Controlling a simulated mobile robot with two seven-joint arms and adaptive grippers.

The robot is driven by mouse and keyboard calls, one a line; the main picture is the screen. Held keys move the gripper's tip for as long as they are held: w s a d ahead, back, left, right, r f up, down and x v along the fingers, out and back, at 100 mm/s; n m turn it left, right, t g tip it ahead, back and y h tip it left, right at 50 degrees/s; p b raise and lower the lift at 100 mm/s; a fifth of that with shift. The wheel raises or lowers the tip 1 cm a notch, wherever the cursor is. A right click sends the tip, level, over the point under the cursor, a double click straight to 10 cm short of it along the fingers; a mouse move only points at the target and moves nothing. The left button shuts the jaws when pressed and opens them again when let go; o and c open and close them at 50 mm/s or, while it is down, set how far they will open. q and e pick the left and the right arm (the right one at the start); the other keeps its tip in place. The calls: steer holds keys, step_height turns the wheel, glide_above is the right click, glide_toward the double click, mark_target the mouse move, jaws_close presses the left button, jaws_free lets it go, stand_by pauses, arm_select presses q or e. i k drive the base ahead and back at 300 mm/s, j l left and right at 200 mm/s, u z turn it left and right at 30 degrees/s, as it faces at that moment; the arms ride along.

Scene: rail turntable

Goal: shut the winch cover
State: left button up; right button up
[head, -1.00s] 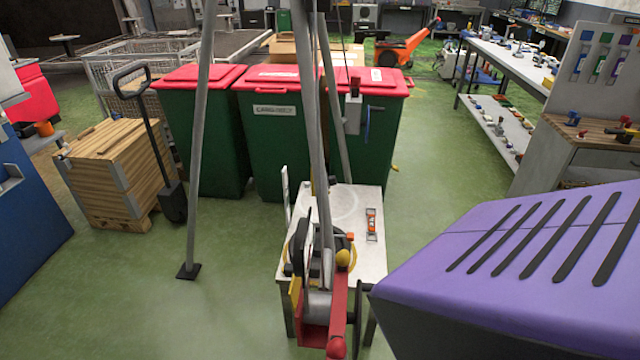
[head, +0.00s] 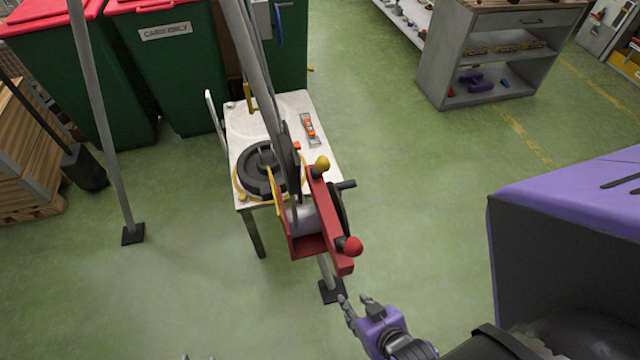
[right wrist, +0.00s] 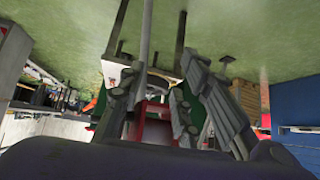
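The winch (head: 312,222) is a red frame around a grey drum on a slanting tripod leg. It has a yellow knob (head: 321,164) at its upper end and a red knob (head: 352,246) at its lower right. A thin yellow plate (head: 277,192) stands along its left side; I cannot tell whether this is the cover. My right gripper (head: 355,299) is below and right of the winch, open and empty, apart from it. In the right wrist view the red winch (right wrist: 155,128) shows between the spread fingers. Only grey tips of my left gripper (head: 198,357) show at the bottom edge.
A white table (head: 290,104) behind the winch bears a black wheel-like part (head: 263,163) and an orange-and-grey tool (head: 310,128). Tripod legs (head: 105,140) stand around it. Green bins (head: 175,75) are behind. A purple-topped cabinet (head: 570,220) is at right. The floor between is clear.

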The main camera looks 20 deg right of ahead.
mark_target(268, 193)
steer(key=i+j+z, duration=0.1)
steer(key=j+z, duration=0.25)
steer(key=i+j+z, duration=0.1)
steer(key=z, duration=0.3)
steer(key=j+z, duration=0.35)
steer(key=k+j+z, duration=0.2)
